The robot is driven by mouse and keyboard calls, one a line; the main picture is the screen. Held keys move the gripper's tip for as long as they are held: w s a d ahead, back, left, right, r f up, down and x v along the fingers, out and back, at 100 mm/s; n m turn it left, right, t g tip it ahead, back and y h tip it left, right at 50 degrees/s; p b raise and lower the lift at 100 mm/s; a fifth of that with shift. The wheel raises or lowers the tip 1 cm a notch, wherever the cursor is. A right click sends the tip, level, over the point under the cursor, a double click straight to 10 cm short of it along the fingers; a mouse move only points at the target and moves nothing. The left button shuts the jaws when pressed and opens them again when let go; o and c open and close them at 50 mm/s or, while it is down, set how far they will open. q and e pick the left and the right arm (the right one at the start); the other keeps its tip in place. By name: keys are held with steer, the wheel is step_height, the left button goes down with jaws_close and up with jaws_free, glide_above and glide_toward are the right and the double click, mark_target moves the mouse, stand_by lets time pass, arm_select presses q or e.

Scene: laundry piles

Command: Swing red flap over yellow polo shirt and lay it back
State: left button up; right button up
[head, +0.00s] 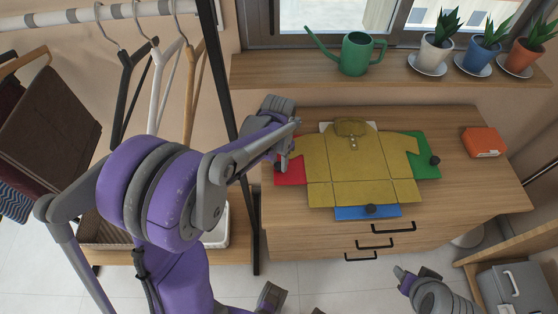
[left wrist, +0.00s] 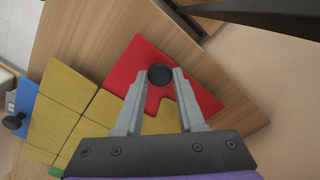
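The yellow polo shirt (head: 345,165) lies flat and spread out on a folding board on the wooden dresser top, its collar toward the window. The red flap (head: 290,174) lies flat at the shirt's left side, partly under its sleeve. In the left wrist view the red flap (left wrist: 132,62) carries a round black knob (left wrist: 160,74). My left gripper (left wrist: 159,76) is open, with its fingertips on either side of that knob; contact cannot be told. In the head view my left gripper (head: 291,145) is over the red flap. My right gripper (head: 402,273) is low in front of the dresser, its fingers unclear.
The green flap (head: 428,166) and blue flap (head: 350,213) have black knobs and lie flat. An orange box (head: 483,142) sits on the dresser's right. A green watering can (head: 355,56) and potted plants (head: 436,52) stand on the sill. A clothes rack (head: 228,75) is at left.

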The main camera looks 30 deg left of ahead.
arm_select(q)
jaws_close()
stand_by(1.0)
